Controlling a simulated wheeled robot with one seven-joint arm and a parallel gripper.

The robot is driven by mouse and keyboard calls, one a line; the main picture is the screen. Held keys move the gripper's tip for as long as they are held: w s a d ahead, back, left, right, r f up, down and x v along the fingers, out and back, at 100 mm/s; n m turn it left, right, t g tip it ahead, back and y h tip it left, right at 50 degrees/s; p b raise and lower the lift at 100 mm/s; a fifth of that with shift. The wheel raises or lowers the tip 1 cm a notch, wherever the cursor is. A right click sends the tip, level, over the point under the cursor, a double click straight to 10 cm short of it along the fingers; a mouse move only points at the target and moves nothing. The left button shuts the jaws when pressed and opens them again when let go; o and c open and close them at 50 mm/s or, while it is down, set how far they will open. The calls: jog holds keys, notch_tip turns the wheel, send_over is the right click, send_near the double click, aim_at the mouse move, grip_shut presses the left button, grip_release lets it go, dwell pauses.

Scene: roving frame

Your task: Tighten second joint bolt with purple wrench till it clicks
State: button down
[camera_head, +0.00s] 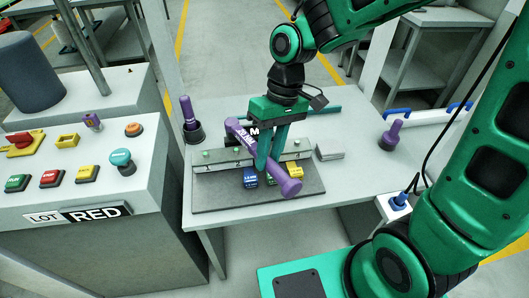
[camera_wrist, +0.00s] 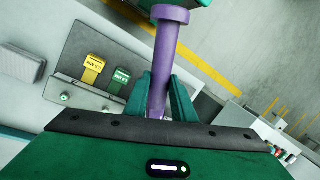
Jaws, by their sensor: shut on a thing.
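The purple wrench (camera_head: 243,138) is clamped across my gripper (camera_head: 269,160), tilted above the work table, with its round end toward the lower right. In the wrist view the wrench (camera_wrist: 165,50) stands between the two green fingers (camera_wrist: 160,90). Below it is the grey metal joint bar (camera_head: 228,161) on a dark plate (camera_head: 222,196). A green-topped bolt (camera_head: 206,154) shows at the bar's left and another (camera_head: 297,143) at its right. My gripper and the wrench hide the middle of the bar. I cannot tell whether the wrench touches a bolt.
A blue tag (camera_head: 250,178) and a yellow tag (camera_head: 295,171) sit at the plate. Other purple tools stand left (camera_head: 190,121) and right (camera_head: 392,136). A grey block (camera_head: 329,151) lies right of the bar. A button console (camera_head: 90,195) stands at left.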

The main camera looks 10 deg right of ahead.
jog(key=shift+d, duration=0.15)
jog(key=shift+f, duration=1.85)
jog(key=w+d+f+n+g+h, duration=0.1)
jog(key=w+d+n, duration=0.7)
jog(key=shift+w+d+n+h, duration=0.25)
jog(key=shift+w+n+h, duration=0.05)
jog(key=shift+h, duration=0.1)
jog(key=shift+f, duration=0.85)
dwell(0.4)
jog(key=shift+s, duration=0.15)
jog(key=shift+w+d+n, duration=0.2)
jog(key=shift+w+n, duration=0.3)
jog(key=shift+w, duration=0.3)
